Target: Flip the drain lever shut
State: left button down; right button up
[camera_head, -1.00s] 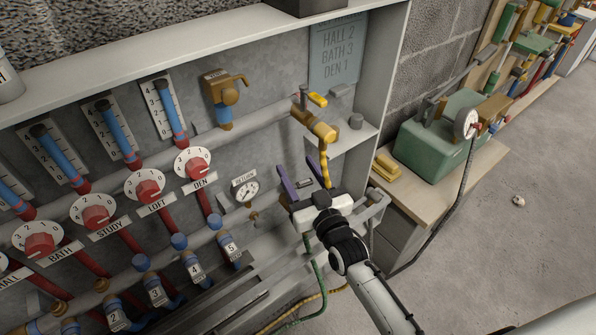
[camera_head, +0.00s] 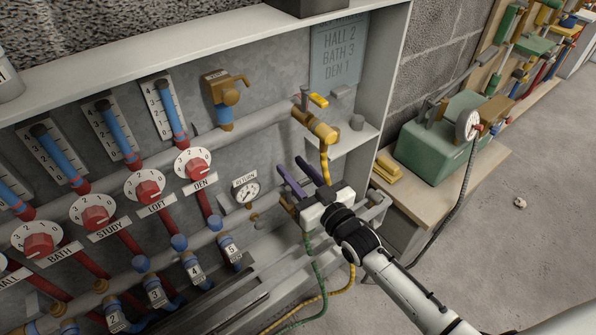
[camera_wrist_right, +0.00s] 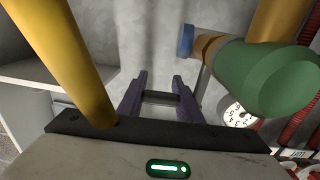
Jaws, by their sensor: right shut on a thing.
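My right gripper (camera_head: 289,163) reaches toward the wall panel beneath the brass valve with a yellow lever (camera_head: 318,101). In the right wrist view its two purple fingers (camera_wrist_right: 160,76) stand a little apart, shut on a short dark bar that I take for the drain lever (camera_wrist_right: 161,98). In the head view the hand and fingers hide most of this lever. A green hose fitting (camera_wrist_right: 268,78) with a brass and blue end sits close beside the fingers in the wrist view. My left gripper is not in view.
A yellow hose (camera_head: 325,168) hangs from the brass valve right by the gripper; a green hose (camera_head: 317,270) runs below. The return gauge (camera_head: 247,193) is left of the fingers. A bench with a green machine (camera_head: 440,135) stands right. Open floor lies beyond.

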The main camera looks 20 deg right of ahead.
aim_at(306, 183)
jog(key=shift+w+a+n+g+y, duration=0.1)
jog(key=shift+a+n+g+y, duration=0.15)
jog(key=shift+n+y, duration=0.35)
jog(key=shift+r, duration=0.1)
jog(key=o, duration=1)
jog(key=shift+o, duration=0.2)
jog(key=p+v, duration=0.1)
jog(key=v, duration=0.8)
jog(key=shift+s+d, duration=0.2)
jog(key=shift+s, duration=0.1)
jog(key=shift+s+d, duration=0.15)
jog(key=shift+s, duration=0.2)
